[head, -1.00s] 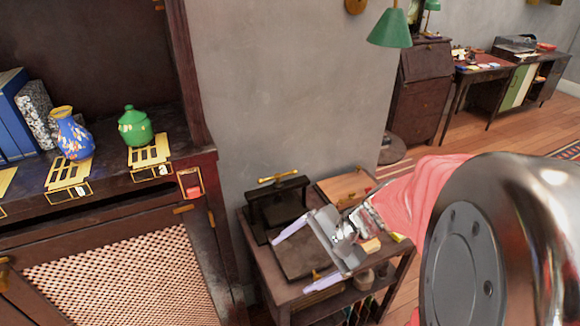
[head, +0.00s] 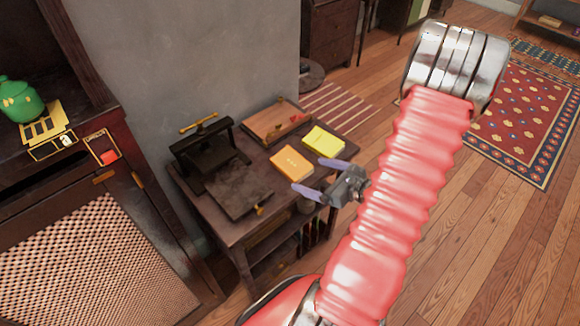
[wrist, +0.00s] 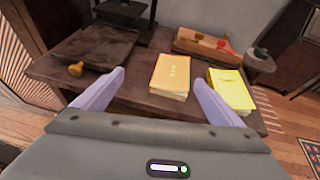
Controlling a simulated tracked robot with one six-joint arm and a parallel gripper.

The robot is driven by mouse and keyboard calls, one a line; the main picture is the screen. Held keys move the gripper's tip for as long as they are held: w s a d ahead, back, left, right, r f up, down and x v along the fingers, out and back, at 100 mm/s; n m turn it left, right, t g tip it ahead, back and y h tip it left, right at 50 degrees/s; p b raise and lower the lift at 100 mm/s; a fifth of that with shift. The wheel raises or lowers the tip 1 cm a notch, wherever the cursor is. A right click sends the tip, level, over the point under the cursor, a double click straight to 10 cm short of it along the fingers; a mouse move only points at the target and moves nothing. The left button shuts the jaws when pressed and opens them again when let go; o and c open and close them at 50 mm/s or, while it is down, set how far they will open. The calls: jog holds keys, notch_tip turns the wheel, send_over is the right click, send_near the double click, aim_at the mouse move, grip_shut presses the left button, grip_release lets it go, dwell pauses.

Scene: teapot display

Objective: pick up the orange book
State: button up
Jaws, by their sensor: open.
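The orange book (head: 291,163) lies flat on a small dark wooden table (head: 229,229), between the black press and a yellow book (head: 323,141). In the wrist view the orange book (wrist: 170,75) is ahead of my gripper (wrist: 157,92), in line with the gap between the two pale purple fingers. My gripper (head: 320,177) is open and empty, in front of the book near the table's front right edge. The fingers appear apart from the book. The yellow book (wrist: 231,90) shows just beyond the right finger.
A black book press (head: 205,150) with a brass handle and a dark flat board (head: 238,190) stand on the table's left part. A wooden box (head: 275,120) with red pieces is at the back. A dark cabinet (head: 100,150) with a green jar (head: 18,100) is at left.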

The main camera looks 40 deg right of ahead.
jog(key=s+d+f+m, duration=0.1)
jog(key=d+m+h, duration=0.1)
jog(key=shift+s+d+f, duration=0.3)
jog(key=shift+s+f, duration=0.1)
jog(key=shift+w, duration=0.1)
send_near(293, 165)
jog(key=shift+x, duration=1.85)
jog(key=shift+f, duration=0.1)
jog(key=shift+x, duration=2.55)
jog(key=c, duration=1.2)
